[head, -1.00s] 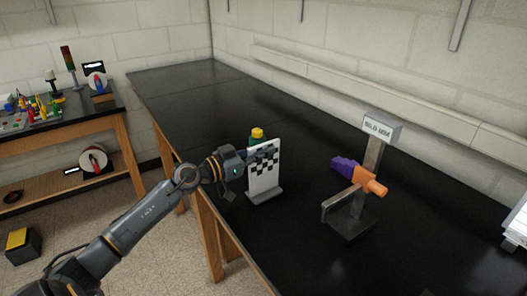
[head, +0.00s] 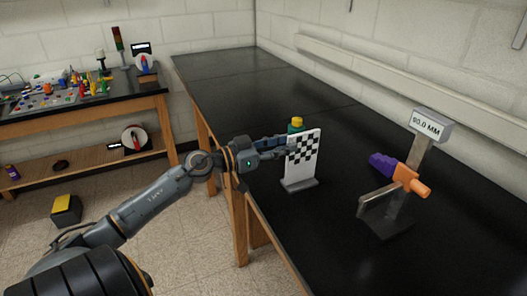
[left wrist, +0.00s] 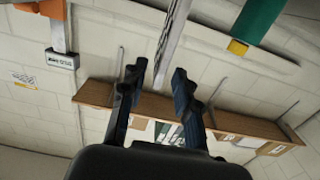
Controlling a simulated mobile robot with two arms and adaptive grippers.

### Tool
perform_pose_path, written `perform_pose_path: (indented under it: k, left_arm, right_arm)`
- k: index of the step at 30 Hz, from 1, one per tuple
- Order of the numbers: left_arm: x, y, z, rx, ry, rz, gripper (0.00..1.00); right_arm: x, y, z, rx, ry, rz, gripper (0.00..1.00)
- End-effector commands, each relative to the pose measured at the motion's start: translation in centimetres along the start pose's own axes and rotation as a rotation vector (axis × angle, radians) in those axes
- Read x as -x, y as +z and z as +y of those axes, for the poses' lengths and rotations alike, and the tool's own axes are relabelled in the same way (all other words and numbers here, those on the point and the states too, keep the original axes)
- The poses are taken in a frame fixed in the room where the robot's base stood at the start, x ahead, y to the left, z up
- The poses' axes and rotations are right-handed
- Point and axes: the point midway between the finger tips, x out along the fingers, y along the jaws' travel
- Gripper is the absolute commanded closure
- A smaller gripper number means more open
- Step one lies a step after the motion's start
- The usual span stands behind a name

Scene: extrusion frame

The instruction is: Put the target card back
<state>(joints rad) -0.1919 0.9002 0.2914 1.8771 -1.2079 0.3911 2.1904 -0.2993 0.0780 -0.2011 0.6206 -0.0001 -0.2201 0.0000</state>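The target card (head: 303,160), white with a black checker pattern, stands upright on a grey base on the black bench. My left gripper (head: 287,146) is at its upper left edge in the head view, with its fingers apart. In the left wrist view the fingertips (left wrist: 158,78) are spread, and the card (left wrist: 172,38) shows edge-on as a thin strip between and beyond them. The strip is narrower than the gap. I cannot tell how far the fingertips overlap the card. My right gripper is in neither view.
A green bottle with a yellow cap (head: 296,124) stands close behind the card. The bench's far end is clear. A side table (head: 80,125) with small parts is at left.

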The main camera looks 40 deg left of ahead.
Motion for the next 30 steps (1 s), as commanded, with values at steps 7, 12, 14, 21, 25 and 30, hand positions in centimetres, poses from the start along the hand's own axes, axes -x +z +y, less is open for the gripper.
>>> perform_pose_path:
  k: [7, 12, 14, 21, 25, 30]
  left_arm:
    - [3.8, 0.2, 0.0, 0.002, -0.001, -0.001, 0.69]
    - [5.3, 0.1, 0.0, 0.002, -0.001, 0.0, 0.69]
    - [5.6, 0.0, 0.0, 0.001, -0.001, 0.0, 0.69]
    - [5.8, -0.1, 0.0, 0.0, 0.0, 0.001, 0.69]
    - [5.8, 0.0, 0.0, 0.0, 0.0, 0.001, 0.69]
    - [5.8, 0.0, 0.0, 0.0, 0.0, 0.001, 0.69]
  right_arm:
    - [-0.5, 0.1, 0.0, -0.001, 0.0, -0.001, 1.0]
    - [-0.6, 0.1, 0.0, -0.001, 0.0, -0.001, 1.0]
    - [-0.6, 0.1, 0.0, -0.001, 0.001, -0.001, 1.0]
    - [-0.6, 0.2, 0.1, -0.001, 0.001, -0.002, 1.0]
    - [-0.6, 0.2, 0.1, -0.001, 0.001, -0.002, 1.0]
    - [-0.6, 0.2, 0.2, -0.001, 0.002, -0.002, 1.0]
